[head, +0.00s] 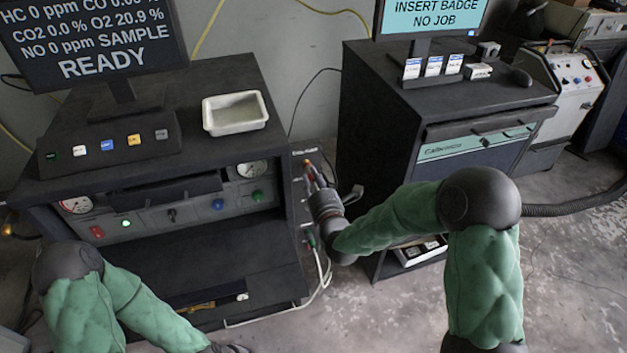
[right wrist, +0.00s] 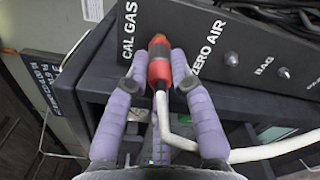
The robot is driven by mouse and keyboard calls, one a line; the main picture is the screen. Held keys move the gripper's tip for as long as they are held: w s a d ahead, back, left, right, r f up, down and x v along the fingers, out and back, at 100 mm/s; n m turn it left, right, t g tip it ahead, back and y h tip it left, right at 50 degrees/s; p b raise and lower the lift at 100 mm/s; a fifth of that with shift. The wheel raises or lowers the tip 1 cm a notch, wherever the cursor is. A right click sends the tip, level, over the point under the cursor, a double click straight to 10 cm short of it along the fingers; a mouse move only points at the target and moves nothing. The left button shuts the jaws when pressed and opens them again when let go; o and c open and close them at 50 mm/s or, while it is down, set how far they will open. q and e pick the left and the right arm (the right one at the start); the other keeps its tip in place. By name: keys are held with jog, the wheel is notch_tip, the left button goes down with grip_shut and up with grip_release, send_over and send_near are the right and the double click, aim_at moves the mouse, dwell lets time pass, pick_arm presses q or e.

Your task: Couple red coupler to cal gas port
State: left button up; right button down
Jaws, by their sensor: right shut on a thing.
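The red coupler (right wrist: 160,70) is between the two fingers of my right gripper (right wrist: 160,82), which is shut on it. A white hose (right wrist: 164,125) runs from its lower end. Its upper end meets or overlaps an orange-brown tip at the port panel (right wrist: 195,22), just right of the CAL GAS label (right wrist: 128,30). The cal gas port is hidden there, and I cannot tell whether the coupler is seated. In the head view my right gripper (head: 315,180) is at the right side of the left cabinet. My left arm shows at lower left, but its gripper is out of frame.
The ZERO AIR port (right wrist: 231,59) and BAG port (right wrist: 284,72) stick out to the right. A white tray (head: 235,112) is on the left cabinet's top (head: 190,85). The right cabinet (head: 400,130) stands close beyond my right gripper. A white hose (head: 322,280) hangs below.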

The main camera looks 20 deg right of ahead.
jog(key=shift+w+r, duration=0.2)
jog(key=shift+w, duration=0.3)
jog(key=c, duration=1)
grip_release()
jog(key=shift+c, duration=0.2)
jog(key=shift+o, duration=0.3)
jog(key=shift+f, duration=0.1)
jog(key=s, duration=1.2)
jog(key=shift+d, duration=0.15)
